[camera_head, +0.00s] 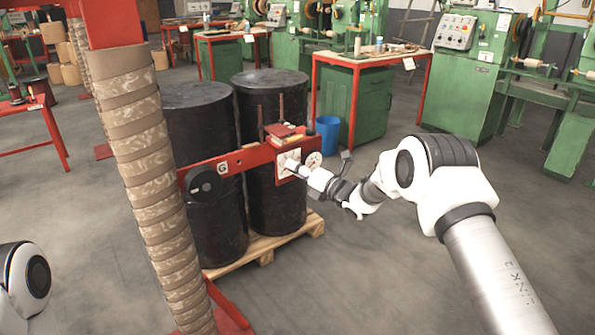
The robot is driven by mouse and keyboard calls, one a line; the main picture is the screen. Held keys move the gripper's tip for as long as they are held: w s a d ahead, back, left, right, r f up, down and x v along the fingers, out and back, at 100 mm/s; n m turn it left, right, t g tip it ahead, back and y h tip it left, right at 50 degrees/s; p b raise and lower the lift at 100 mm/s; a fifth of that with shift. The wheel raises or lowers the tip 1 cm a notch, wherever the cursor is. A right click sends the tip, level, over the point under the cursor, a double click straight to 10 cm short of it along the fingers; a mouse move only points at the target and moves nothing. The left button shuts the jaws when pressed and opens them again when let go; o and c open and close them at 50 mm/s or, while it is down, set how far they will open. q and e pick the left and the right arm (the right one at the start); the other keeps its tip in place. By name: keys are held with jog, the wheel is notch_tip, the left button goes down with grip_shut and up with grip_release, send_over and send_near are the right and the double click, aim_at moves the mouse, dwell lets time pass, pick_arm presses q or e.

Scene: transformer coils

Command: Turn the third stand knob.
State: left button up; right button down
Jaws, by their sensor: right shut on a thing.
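My right gripper (294,166) reaches in from the right and is shut on a stand knob at the right-hand white plate. The fingers hide the knob, so its angle cannot be told. My left gripper is out of view; only part of my left arm shows at bottom left.
A tall wrapped column (150,165) stands in front of the bar at left. The black drums (272,110) stand on a wooden pallet (265,247). A blue bin (328,133) and green cabinet (368,100) are behind. The floor at right is clear.

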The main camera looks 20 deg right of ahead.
jog(key=shift+a+r+m+t+h+p, duration=0.1)
jog(key=shift+m+t+h, duration=0.5)
jog(key=shift+m, duration=4.7)
jog(key=shift+d+r+m+t+h+p, duration=0.2)
jog(key=shift+m+h, duration=0.65)
jog(key=shift+m, duration=4.45)
jog(key=shift+a+f+m+t+h+p, duration=0.15)
jog(key=shift+m+t+h, duration=0.5)
jog(key=shift+m, duration=4.65)
jog(key=shift+g, duration=0.25)
jog(key=c, duration=0.8)
grip_release()
jog(key=shift+s, duration=0.1)
